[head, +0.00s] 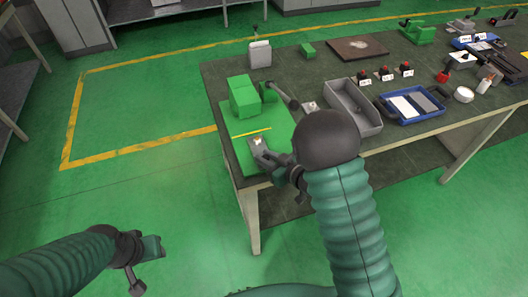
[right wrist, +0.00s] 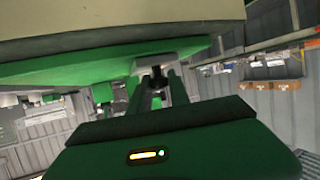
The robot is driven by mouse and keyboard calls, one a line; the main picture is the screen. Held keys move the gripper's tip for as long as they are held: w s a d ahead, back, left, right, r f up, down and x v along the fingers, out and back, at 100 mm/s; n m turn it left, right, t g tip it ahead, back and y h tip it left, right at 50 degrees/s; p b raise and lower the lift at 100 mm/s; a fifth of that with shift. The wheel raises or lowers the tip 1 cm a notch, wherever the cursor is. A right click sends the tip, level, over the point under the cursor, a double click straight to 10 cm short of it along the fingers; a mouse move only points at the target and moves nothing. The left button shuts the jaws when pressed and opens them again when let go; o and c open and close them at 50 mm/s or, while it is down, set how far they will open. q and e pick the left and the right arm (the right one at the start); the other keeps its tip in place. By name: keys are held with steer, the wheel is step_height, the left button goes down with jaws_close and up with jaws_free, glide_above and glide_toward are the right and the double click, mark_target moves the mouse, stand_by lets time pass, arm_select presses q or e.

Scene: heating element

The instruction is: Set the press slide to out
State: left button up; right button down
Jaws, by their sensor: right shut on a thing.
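The green press (head: 243,97) stands on its green base plate (head: 248,152) at the left end of the workbench. The grey press slide (head: 262,148) lies at the near edge of that plate. My right gripper (head: 272,158) is at the slide's near end, partly hidden by my own arm. In the right wrist view, its two fingers (right wrist: 156,92) are shut on a dark knob (right wrist: 157,75) below a light grey part. My left gripper (head: 150,250) is over the floor at the lower left, away from the bench; its finger opening is unclear.
A grey metal tray (head: 353,107) and a blue tray (head: 410,118) with flat plates lie to the right. Several red buttons (head: 386,72) stand behind them. A grey box (head: 260,54) and a small green block (head: 307,49) are at the back. The floor left of the bench (head: 150,110) is clear.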

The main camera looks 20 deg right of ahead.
steer(key=shift+s+d, duration=0.1)
steer(key=shift+s, duration=0.1)
steer(key=shift+w+f, duration=0.15)
steer(key=shift+f, duration=0.15)
steer(key=shift+s+a, duration=0.2)
steer(key=shift+s, duration=0.05)
steer(key=c, duration=1.3)
jaws_free()
steer(key=shift+w, duration=0.15)
arm_select(q)
steer(key=shift+w+a+f, duration=0.1)
steer(key=shift+w+f, duration=0.1)
steer(key=shift+w, duration=0.1)
arm_select(e)
steer(key=shift+o, duration=0.2)
steer(key=shift+r, duration=0.1)
steer(key=shift+d, duration=0.1)
